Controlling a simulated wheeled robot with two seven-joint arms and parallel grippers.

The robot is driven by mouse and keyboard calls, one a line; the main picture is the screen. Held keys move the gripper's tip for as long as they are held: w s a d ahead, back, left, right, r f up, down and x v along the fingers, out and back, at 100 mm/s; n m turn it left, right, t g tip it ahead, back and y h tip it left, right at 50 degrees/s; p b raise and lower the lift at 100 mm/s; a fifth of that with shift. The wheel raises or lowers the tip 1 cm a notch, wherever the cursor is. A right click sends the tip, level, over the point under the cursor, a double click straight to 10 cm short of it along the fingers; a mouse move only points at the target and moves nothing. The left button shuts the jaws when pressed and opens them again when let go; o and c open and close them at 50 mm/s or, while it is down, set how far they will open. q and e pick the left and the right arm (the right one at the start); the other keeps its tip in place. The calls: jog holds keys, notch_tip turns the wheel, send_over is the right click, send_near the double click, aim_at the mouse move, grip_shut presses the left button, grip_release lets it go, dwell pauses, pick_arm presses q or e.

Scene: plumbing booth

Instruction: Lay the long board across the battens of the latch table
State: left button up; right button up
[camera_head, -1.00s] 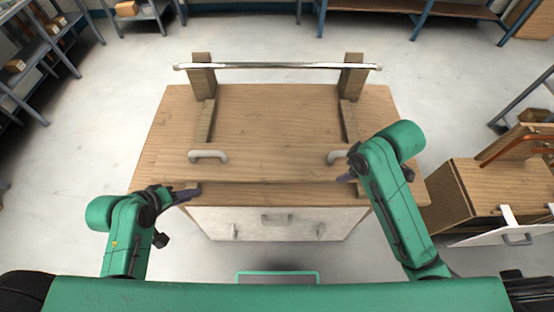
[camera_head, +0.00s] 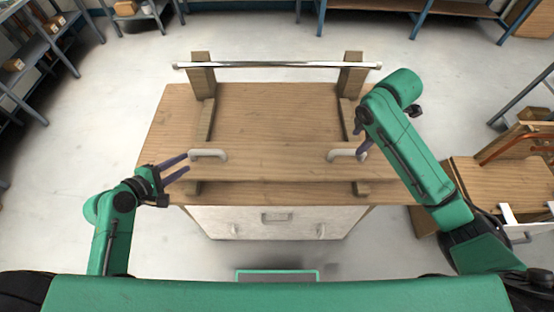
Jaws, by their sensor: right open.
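The long board (camera_head: 277,160) is brown wood with a left handle (camera_head: 210,154) and a right handle (camera_head: 345,154), both pale. It lies crosswise on the latch table (camera_head: 277,100), over the left batten (camera_head: 205,121) and right batten (camera_head: 347,112). Batten ends show in front of its near edge. My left gripper (camera_head: 187,163) is open, its two dark fingers apart beside the left handle's outer end. My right gripper (camera_head: 362,140) is open close to the right handle, partly hidden by my arm; I cannot tell whether it touches the handle.
A metal bar (camera_head: 277,66) spans two wooden posts at the table's back. White drawer fronts (camera_head: 277,222) face me below the top. A wooden cabinet with a copper-coloured pipe (camera_head: 515,145) stands at right. Shelving (camera_head: 42,50) stands at left. The floor around the table is mostly clear.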

aim_at(200, 153)
pick_arm(q)
jog(key=x, duration=1)
pick_arm(e)
jog(key=f, duration=0.3)
jog(key=w+f, duration=0.1)
jog(key=f, duration=0.2)
jog(key=w+f, duration=0.1)
jog(key=f, duration=0.2)
jog(key=shift+f, duration=0.35)
pick_arm(q)
jog(key=shift+s, duration=0.1)
jog(key=c, duration=0.3)
pick_arm(e)
jog(key=c, duration=0.4)
pick_arm(q)
grip_shut()
pick_arm(e)
grip_shut()
pick_arm(q)
jog(key=shift+r, duration=0.1)
pick_arm(e)
jog(key=shift+r, duration=0.15)
